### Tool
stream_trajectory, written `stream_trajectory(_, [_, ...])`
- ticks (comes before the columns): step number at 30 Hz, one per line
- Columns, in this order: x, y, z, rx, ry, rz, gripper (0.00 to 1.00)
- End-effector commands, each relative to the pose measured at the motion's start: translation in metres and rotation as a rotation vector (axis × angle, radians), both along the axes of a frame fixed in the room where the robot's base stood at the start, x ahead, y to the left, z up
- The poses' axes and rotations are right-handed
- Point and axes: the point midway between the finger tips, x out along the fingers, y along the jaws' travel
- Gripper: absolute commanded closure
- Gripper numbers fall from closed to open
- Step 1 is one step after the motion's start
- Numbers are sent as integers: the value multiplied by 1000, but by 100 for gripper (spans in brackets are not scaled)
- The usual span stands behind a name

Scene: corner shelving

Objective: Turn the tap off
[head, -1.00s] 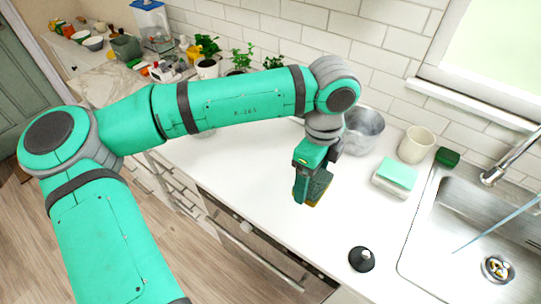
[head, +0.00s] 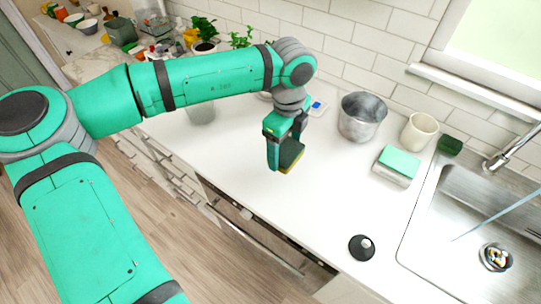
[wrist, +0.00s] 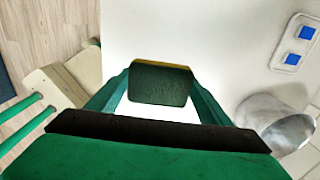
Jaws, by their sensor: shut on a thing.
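The tap (head: 514,146) is a metal spout at the right edge of the head view; its handle is not visible. A thin bluish stream of water (head: 495,217) runs from the right edge down into the steel sink (head: 425,225). My gripper (head: 284,152) is over the white counter, well left of the tap. It is shut on a dark green sponge with a yellow layer (head: 292,158), held above the counter. In the wrist view the sponge (wrist: 160,85) sits between the two green fingers. The tap is not in the wrist view.
A metal pot (head: 361,118), a cream cup (head: 419,132), a teal-topped block (head: 398,163) and a dark green block (head: 450,146) stand between my gripper and the tap. A black round stopper (head: 362,247) lies near the sink.

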Motion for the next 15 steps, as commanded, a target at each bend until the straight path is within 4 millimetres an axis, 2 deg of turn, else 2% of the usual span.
stream_trajectory(1, [7,8,-5,1,0,5,51])
stream_trajectory(6, [22,22,-33,1,2,1,51])
stream_trajectory(15, [34,31,-52,1,1,0,51])
